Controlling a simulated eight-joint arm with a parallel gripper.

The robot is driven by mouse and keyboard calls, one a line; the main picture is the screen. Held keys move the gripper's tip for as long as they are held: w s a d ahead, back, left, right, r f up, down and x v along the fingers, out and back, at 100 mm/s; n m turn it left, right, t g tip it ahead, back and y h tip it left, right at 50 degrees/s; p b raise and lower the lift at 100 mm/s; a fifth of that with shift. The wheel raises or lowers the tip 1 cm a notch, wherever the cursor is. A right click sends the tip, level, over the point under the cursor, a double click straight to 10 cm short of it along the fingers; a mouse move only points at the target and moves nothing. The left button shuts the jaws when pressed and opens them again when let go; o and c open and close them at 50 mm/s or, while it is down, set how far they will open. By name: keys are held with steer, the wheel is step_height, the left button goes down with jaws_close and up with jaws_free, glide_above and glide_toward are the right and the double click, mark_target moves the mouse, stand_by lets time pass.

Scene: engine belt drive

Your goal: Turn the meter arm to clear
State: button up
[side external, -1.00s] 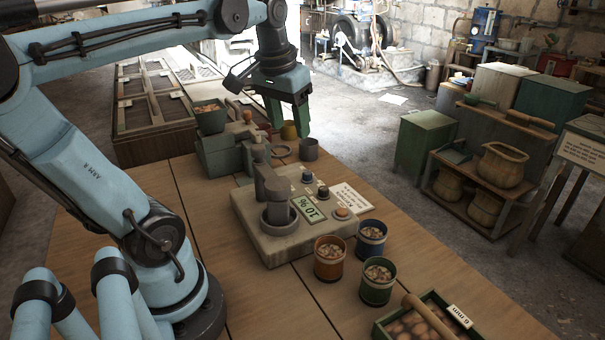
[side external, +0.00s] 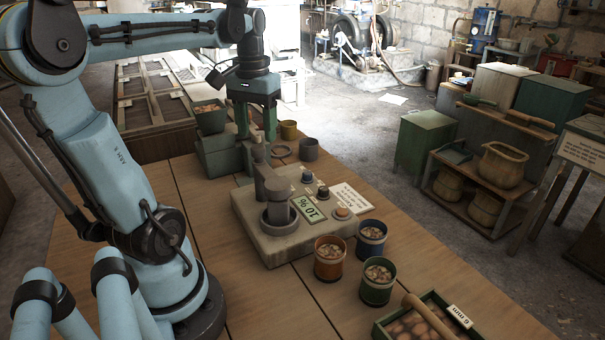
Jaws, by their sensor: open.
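The moisture meter, a grey block (side external: 270,246) with a round cup (side external: 293,222) and a sign reading 10 % (side external: 310,207), sits on the wooden table. Its grey meter arm (side external: 277,204) stands over the cup, with its far part reaching back toward my gripper. My gripper (side external: 256,137) has two green fingers pointing down, apart, with nothing seen held between them. It is behind the meter, above or close to the far end of the arm. I cannot tell whether the fingers touch the grey post behind them.
An orange cup (side external: 330,266), a blue cup (side external: 371,243) and a green cup (side external: 376,290) stand at the meter's front right. A grey cup (side external: 309,149) and a yellow cup (side external: 288,130) stand behind it. The table's left is clear.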

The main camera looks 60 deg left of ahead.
mark_target(258, 146)
steer(key=shift+f, duration=1.85)
jaws_close()
